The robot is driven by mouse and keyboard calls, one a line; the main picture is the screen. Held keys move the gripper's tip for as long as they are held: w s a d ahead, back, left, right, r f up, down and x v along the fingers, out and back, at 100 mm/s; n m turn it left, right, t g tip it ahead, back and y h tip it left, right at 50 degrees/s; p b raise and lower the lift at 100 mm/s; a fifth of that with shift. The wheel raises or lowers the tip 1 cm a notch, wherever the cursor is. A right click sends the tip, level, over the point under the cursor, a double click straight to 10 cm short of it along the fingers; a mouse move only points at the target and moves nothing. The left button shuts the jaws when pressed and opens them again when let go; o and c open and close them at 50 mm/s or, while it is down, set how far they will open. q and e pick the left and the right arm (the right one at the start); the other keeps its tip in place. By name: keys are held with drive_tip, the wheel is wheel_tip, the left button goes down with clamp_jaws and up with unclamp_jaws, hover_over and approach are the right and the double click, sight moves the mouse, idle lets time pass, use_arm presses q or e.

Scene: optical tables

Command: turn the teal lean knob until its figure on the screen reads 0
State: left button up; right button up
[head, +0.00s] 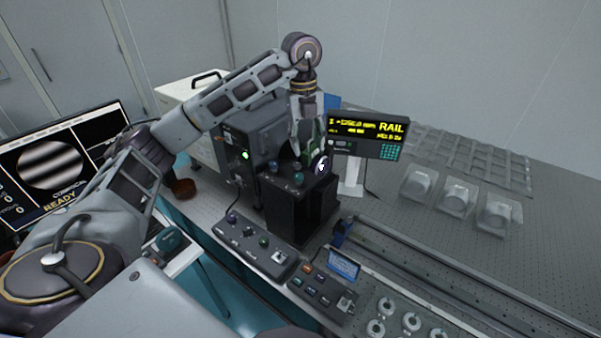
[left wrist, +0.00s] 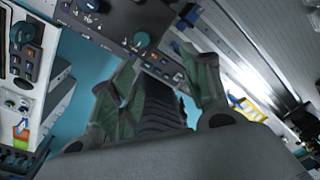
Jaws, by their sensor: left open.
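My left gripper (head: 312,152) hangs fingers down over a dark box (head: 300,205). It is open; its green fingers (left wrist: 160,82) stand apart in the left wrist view with nothing visible between them. I cannot tell which is the lean knob. A teal knob (left wrist: 141,40) also shows beyond the fingers in the left wrist view, apart from them. The screen (head: 62,165) shows striped fringes and READY; its figures are cut off at the left edge.
A control box (head: 255,246) with several knobs and a button box (head: 325,288) stand in front. A RAIL display (head: 368,133) stands behind my gripper. A grey unit (head: 245,135) is close on the left. Clear mounts (head: 457,198) and a rail (head: 440,280) lie right.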

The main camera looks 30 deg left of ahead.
use_arm(q)
drive_tip(key=a, duration=0.1)
drive_tip(key=a+r, duration=0.1)
drive_tip(key=shift+s+a+r+n+y, duration=0.1)
drive_tip(key=shift+a+n+y, duration=0.25)
drive_tip(key=shift+n+y, duration=0.05)
drive_tip(key=shift+f, duration=0.2)
hover_over(299, 175)
drive_tip(key=shift+f+b, duration=0.4)
drive_tip(key=shift+f, duration=3.55)
drive_tip(key=shift+a+f+p, duration=0.1)
drive_tip(key=shift+f+p, duration=0.55)
drive_tip(key=shift+f, duration=2.15)
drive_tip(key=c, duration=1.1)
drive_tip(key=shift+o, duration=0.2)
